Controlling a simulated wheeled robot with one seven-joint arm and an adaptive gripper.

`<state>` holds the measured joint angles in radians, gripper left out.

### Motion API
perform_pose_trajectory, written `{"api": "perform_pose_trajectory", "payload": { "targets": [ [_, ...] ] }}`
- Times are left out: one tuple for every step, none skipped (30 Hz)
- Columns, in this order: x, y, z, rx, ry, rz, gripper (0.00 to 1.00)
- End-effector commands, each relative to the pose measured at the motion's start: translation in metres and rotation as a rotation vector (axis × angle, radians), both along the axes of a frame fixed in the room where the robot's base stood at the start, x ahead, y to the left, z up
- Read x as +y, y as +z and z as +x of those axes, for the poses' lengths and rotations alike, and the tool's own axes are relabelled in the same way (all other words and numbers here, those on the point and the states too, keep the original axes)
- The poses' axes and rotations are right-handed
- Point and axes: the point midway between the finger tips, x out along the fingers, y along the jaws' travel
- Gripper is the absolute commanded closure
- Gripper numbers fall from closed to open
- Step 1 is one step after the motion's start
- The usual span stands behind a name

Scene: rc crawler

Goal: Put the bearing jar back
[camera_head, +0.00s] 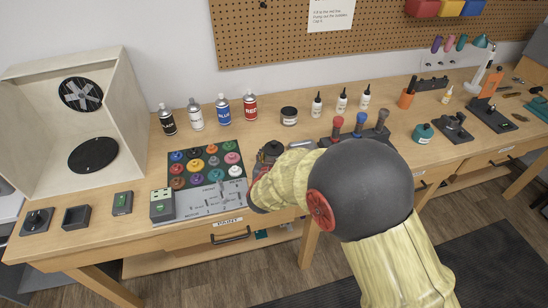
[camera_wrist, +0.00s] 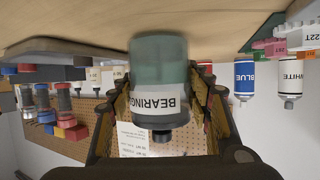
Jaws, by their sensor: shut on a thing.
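The bearing jar (camera_wrist: 158,68) fills the middle of the wrist view, which is upside down. It is a teal, see-through jar with a white "BEARING" label and a dark cap. My gripper (camera_wrist: 160,92) is shut on it, with a finger on each side. The wooden bench top (camera_wrist: 100,22) shows beyond the jar's base; I cannot tell whether the two touch. In the head view my gripper (camera_head: 270,154) is beside the paint tray's right edge, and my arm hides the held jar. A similar teal jar (camera_head: 423,134) stands farther right on the bench.
Paint bottles (camera_head: 223,110), a dark-lidded jar (camera_head: 289,116) and dropper bottles (camera_head: 342,101) line the back. A rack of coloured-handled tools (camera_head: 360,124) is just right. A spray booth (camera_head: 75,120) stands far left.

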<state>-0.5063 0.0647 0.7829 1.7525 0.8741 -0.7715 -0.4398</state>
Motion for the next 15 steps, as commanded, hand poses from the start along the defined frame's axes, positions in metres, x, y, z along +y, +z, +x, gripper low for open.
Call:
{"api": "perform_pose_trajectory", "payload": {
  "targets": [
    [0.0001,0.0016,0.0004,-0.002,0.000,0.001,0.83],
    [0.0002,0.0011,0.0004,-0.002,0.000,0.001,0.83],
    [0.0002,0.0000,0.0003,-0.002,0.000,0.000,0.83],
    [0.0002,-0.0011,0.0003,-0.002,0.000,0.001,0.83],
    [0.0002,-0.0020,0.0004,-0.002,0.000,0.001,0.83],
    [-0.0001,-0.0032,-0.0001,0.000,0.000,0.000,0.50],
    [-0.0001,-0.0027,-0.0002,0.000,0.000,0.000,0.48],
    [-0.0001,-0.0027,-0.0002,0.000,0.000,0.000,0.46],
    [-0.0001,-0.0027,-0.0001,0.000,0.000,0.000,0.44],
    [-0.0001,-0.0027,-0.0001,0.000,0.000,0.000,0.42],
    [-0.0001,-0.0027,-0.0001,0.000,0.000,0.000,0.41],
    [-0.0001,-0.0027,-0.0001,0.000,0.000,0.000,0.38],
    [-0.0001,-0.0027,-0.0001,0.000,0.000,0.000,0.36],
    [-0.0001,-0.0027,-0.0001,0.000,0.000,0.000,0.35],
    [-0.0001,-0.0027,-0.0001,0.000,0.000,0.000,0.33]
  ]
}}
